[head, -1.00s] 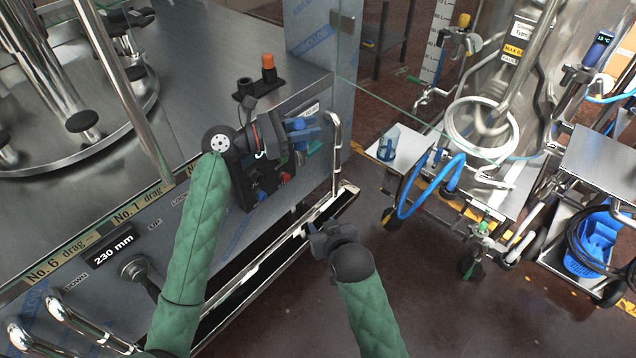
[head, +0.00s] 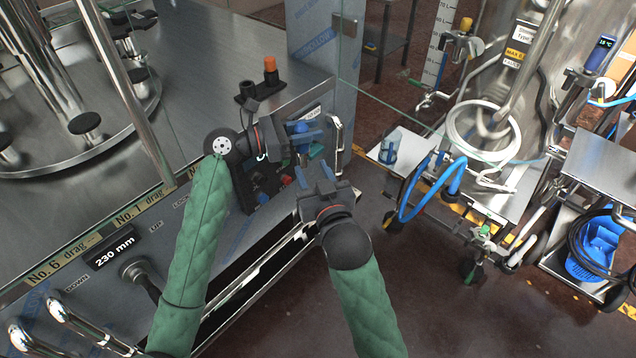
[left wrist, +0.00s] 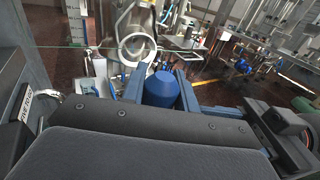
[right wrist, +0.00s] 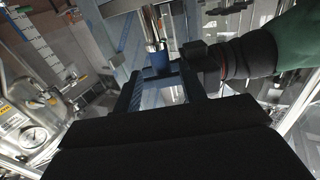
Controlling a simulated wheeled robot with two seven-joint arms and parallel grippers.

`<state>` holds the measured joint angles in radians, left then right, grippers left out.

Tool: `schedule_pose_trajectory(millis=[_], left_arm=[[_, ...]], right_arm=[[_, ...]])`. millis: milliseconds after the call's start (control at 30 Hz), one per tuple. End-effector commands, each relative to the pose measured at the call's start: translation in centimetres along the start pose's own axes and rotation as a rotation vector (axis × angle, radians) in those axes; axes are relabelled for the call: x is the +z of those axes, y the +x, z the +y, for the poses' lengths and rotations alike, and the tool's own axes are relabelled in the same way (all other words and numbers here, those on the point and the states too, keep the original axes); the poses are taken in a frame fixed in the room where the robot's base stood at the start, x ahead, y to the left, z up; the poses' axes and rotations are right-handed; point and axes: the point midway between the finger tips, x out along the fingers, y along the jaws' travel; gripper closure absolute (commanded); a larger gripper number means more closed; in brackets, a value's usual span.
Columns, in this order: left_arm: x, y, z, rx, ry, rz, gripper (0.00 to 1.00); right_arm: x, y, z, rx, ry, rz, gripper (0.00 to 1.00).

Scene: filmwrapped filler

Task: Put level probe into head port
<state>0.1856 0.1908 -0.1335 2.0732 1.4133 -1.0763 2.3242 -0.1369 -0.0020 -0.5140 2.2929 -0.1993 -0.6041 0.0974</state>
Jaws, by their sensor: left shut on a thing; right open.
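My left gripper (head: 306,134) is shut on the level probe (head: 299,127), whose blue cap sits between the fingers in the left wrist view (left wrist: 160,88). In the right wrist view the blue part (right wrist: 160,62) has a shiny metal shaft (right wrist: 151,27) in line with it. My right gripper (head: 317,176) is open and empty, just below the left one in the head view. Its two fingers point at the probe, which shows beyond and between the tips in the right wrist view (right wrist: 160,80). I cannot pick out the head port for certain.
A black holder with an orange-topped piece (head: 269,66) stands on the steel machine top (head: 215,45). A glass panel edge and a bent steel handle (head: 338,135) are close to the grippers. A wheeled steel tank with a blue hose (head: 452,178) stands to the right.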

Motion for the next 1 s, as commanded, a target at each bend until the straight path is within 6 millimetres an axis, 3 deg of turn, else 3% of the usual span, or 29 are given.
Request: schedule_pose_trajectory(millis=[300, 500, 933, 1000], left_arm=[[0.0, 0.0, 0.0, 0.0, 0.0, 0.0, 0.97], [0.0, 0.0, 0.0, 0.0, 0.0, 0.0, 0.97], [0.0, 0.0, 0.0, 0.0, 0.0, 0.0, 0.97], [0.0, 0.0, 0.0, 0.0, 0.0, 0.0, 0.97]], right_arm=[[-0.1, 5.1, 0.0, 0.0, -0.001, 0.0, 0.59], [0.0, 7.2, 0.0, 0.0, 0.0, 0.0, 0.59], [0.0, 8.0, 0.0, 0.0, 0.0, -0.001, 0.59], [0.0, 8.0, 0.0, 0.0, 0.0, -0.001, 0.68]])
